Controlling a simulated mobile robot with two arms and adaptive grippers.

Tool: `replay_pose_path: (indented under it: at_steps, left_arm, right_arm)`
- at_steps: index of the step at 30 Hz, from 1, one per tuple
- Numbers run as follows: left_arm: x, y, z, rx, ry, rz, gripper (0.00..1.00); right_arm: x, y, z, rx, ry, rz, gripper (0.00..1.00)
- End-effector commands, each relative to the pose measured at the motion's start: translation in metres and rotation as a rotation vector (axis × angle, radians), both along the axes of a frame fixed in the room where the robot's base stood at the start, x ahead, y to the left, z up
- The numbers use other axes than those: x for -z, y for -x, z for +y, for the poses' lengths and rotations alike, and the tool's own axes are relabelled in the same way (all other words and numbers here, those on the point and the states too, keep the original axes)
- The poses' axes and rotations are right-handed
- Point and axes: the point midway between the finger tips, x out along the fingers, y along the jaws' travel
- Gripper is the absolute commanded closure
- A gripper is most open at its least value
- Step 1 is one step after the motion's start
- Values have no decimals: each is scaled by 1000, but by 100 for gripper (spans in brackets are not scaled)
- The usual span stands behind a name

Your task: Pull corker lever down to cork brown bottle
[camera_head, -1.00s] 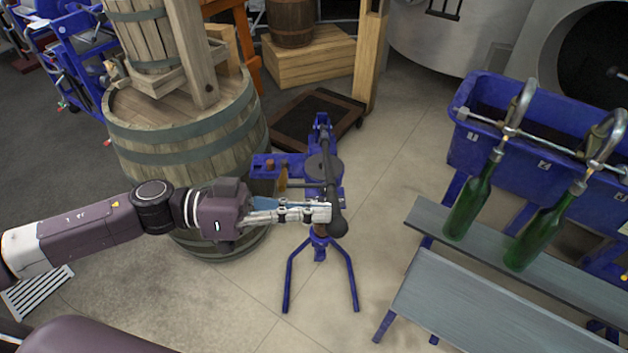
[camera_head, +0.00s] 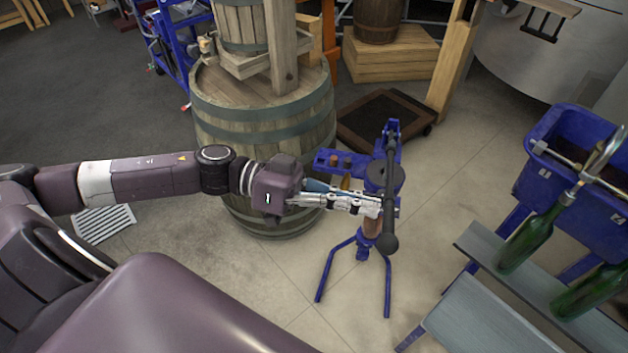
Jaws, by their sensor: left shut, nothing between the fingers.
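The blue floor corker (camera_head: 363,247) stands on splayed legs on the tiles. Its dark lever (camera_head: 391,165) slopes towards me and ends low in a round black knob (camera_head: 388,243). My left gripper (camera_head: 388,207) is shut and empty, with its fingertips at the lever just above the knob. I cannot tell whether they touch it. A brown surface (camera_head: 372,227), perhaps the brown bottle, shows just under the fingers; most of it is hidden by the gripper and corker. My right gripper is not in view.
A large wooden barrel (camera_head: 262,135) stands left of the corker, behind my left arm. A grey bench (camera_head: 480,318) and green bottles (camera_head: 528,240) under a blue filler trough (camera_head: 570,160) are at the right. A low dark dolly (camera_head: 385,120) lies behind. Floor in front is clear.

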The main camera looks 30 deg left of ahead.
Motion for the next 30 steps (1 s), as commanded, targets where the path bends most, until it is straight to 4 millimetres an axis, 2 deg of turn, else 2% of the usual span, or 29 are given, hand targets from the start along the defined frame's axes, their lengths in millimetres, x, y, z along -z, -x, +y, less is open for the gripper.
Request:
replay_pose_path:
  at_steps: [1, 6, 12, 18, 24, 27, 29, 30]
  left_arm:
    - [11, 3, 10, -2, -8, 8, 100]
    - [8, 11, 39, 0, -9, 6, 100]
    - [3, 18, 67, 0, -7, 8, 100]
    - [1, 22, 82, 0, -4, 4, 100]
    - [0, 23, 85, -1, -1, 0, 100]
    - [4, 17, 89, -21, -4, -9, 100]
    - [13, 5, 96, -61, -11, -32, 100]
    - [22, -7, 103, -104, -21, -53, 100]
  right_arm:
    - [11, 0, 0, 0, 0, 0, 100]
    - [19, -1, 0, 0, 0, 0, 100]
    - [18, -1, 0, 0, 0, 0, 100]
    - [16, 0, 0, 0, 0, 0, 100]
    - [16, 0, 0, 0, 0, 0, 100]
    - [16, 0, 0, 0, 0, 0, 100]
    - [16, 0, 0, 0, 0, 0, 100]
    - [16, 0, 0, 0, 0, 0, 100]
